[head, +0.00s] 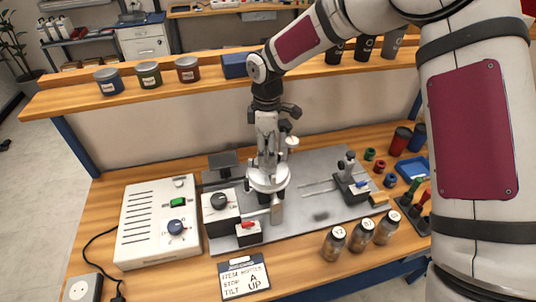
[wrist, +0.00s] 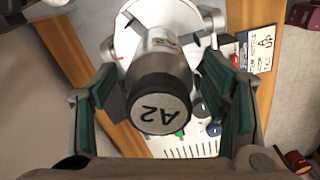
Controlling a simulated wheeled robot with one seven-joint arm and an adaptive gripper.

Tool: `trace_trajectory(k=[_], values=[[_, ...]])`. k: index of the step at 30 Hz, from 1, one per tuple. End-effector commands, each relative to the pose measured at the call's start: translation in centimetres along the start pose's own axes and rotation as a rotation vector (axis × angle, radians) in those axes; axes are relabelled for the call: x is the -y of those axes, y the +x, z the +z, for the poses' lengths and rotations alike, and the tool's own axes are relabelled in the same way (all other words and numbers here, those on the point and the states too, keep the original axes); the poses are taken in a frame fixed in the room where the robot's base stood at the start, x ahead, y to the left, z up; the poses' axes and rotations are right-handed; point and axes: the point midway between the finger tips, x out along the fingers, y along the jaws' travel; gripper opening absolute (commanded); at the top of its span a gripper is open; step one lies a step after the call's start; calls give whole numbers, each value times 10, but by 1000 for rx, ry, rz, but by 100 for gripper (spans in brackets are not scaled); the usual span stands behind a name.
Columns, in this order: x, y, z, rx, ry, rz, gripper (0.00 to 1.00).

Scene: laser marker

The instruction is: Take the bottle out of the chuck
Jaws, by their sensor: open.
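The bottle (wrist: 163,97) has a dark cap marked A2 and a metallic body; in the wrist view its cap faces the camera. It stands against the round white plate of the chuck (wrist: 125,42). My gripper (wrist: 165,75) is open, with its green-padded fingers on either side of the bottle and visible gaps to it. In the head view my gripper (head: 270,150) is over the white round chuck (head: 268,183) and mostly hides the bottle. How the chuck grips the bottle is not visible.
Three capped bottles (head: 361,236) stand at the bench's front edge. A white control box (head: 157,222) is left of the grey plate (head: 318,215). A small stand (head: 350,185) is to the right. A card (head: 244,279) lies in front. A shelf (head: 215,80) runs behind.

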Motion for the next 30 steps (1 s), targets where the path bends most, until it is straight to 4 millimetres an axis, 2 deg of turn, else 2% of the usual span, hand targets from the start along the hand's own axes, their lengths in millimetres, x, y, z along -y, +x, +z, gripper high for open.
trace_trajectory(k=[9, 15, 17, 30], values=[[-1, 6, 0, 0, 0, 2, 68], [-1, 6, 0, 0, 0, 2, 23], [-1, 6, 0, 0, 0, 1, 13], [-2, -1, 0, 0, 1, 3, 13]])
